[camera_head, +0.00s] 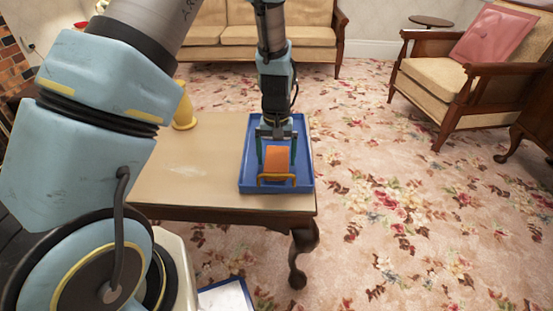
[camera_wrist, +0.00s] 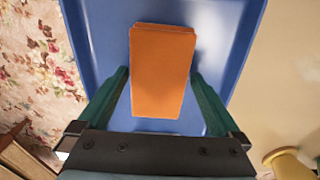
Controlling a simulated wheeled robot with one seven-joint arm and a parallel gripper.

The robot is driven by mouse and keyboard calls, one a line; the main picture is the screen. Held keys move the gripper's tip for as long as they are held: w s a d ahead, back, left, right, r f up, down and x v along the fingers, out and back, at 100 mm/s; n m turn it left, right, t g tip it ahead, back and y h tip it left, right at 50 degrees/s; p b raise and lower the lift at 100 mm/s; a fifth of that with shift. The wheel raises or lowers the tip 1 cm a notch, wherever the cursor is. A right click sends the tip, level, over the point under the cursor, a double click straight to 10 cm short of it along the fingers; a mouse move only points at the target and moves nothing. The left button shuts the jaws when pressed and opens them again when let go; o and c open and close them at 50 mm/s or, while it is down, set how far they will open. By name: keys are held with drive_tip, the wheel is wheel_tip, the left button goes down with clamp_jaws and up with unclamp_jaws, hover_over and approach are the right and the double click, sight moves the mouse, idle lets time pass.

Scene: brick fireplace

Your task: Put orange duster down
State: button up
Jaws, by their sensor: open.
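The orange duster (camera_head: 277,160) is in the blue tray (camera_head: 245,180) on the table; it also shows in the wrist view (camera_wrist: 162,75) as an orange block over the blue tray floor. My gripper (camera_head: 276,166) points down over the tray. Its green fingers are open, one on each side of the duster, with narrow gaps in the wrist view (camera_wrist: 159,78). The duster's underside is hidden, so I cannot tell its exact contact with the tray.
The wooden table (camera_head: 200,180) has clear room left of the tray. A yellow vase-like object (camera_head: 184,112) stands at its back left and shows in the wrist view (camera_wrist: 286,166). A sofa (camera_head: 235,37) and an armchair (camera_head: 455,90) stand beyond on flowered carpet. A white-and-blue item (camera_head: 225,296) lies below.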

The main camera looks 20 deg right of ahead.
sight(276, 158)
wheel_tip(276, 158, up, 11)
drive_tip(key=p, duration=0.2)
drive_tip(key=s+a+r+n, duration=0.1)
drive_tip(key=a+r, duration=0.1)
drive_tip(key=a, duration=0.8)
drive_tip(key=s+a+r+n+t, duration=0.1)
drive_tip(key=a+r, duration=0.2)
drive_tip(key=a, duration=0.7)
drive_tip(key=s+a+r+n, duration=0.1)
drive_tip(key=s+a+r, duration=0.1)
drive_tip(key=a, duration=0.8)
drive_tip(key=shift+r+n+t, duration=0.3)
drive_tip(key=shift+r+n, duration=0.1)
wheel_tip(276, 158, up, 22)
drive_tip(key=p, duration=2.2)
drive_tip(key=shift+r, duration=0.15)
drive_tip(key=shift+w, duration=0.1)
